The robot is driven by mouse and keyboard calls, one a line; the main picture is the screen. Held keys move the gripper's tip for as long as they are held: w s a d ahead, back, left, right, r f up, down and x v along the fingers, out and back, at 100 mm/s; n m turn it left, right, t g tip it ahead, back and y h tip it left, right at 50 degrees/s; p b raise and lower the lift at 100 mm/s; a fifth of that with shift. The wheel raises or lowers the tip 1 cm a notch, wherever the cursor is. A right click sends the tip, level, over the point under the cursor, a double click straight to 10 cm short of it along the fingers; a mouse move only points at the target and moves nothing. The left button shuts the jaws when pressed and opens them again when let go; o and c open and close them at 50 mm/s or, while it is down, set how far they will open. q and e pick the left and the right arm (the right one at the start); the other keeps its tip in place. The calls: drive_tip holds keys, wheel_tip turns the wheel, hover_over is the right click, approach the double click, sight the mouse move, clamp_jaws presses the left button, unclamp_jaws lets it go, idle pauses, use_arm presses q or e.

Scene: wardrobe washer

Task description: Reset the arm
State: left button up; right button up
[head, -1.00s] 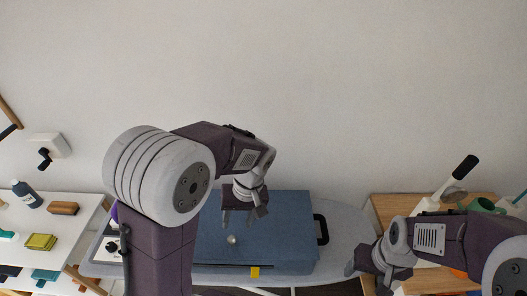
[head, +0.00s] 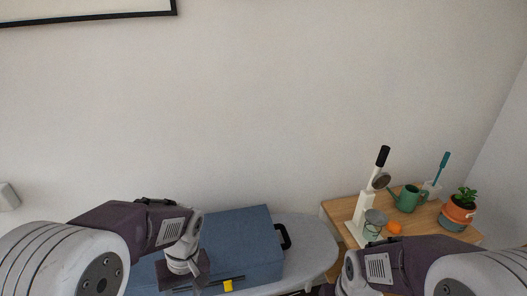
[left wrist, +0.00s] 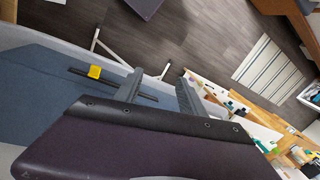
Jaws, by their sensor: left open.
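My left arm comes in from the left in the head view. Its gripper (head: 186,283) is over the left part of a blue case (head: 242,243), and the fingertips are hard to make out there. In the left wrist view the left gripper (left wrist: 160,92) has its two grey fingers apart with nothing between them. The blue case (left wrist: 45,85) with its yellow tag (left wrist: 95,71) lies beside and below the fingers. My right gripper (head: 340,290) is at the bottom edge of the head view, largely cut off, so its jaws cannot be judged.
The case lies on a grey ironing board (head: 318,245). A wooden table (head: 340,212) at right holds a white lever device (head: 362,205), a metal bucket (head: 374,222), an orange (head: 395,227), a green watering can (head: 408,199) and a potted plant (head: 460,208). Open floor (left wrist: 190,35) shows in the wrist view.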

use_arm(q)
wheel_tip(320, 180, down, 6)
drive_tip(key=s+d+m+t+h+b, duration=0.1)
drive_tip(key=s+m+t+h, duration=0.1)
drive_tip(key=m, duration=0.3)
drive_tip(key=shift+d+f+m, duration=0.15)
drive_tip(key=shift+d+m, duration=0.15)
drive_tip(key=shift+d, duration=0.05)
drive_tip(key=shift+s, duration=0.2)
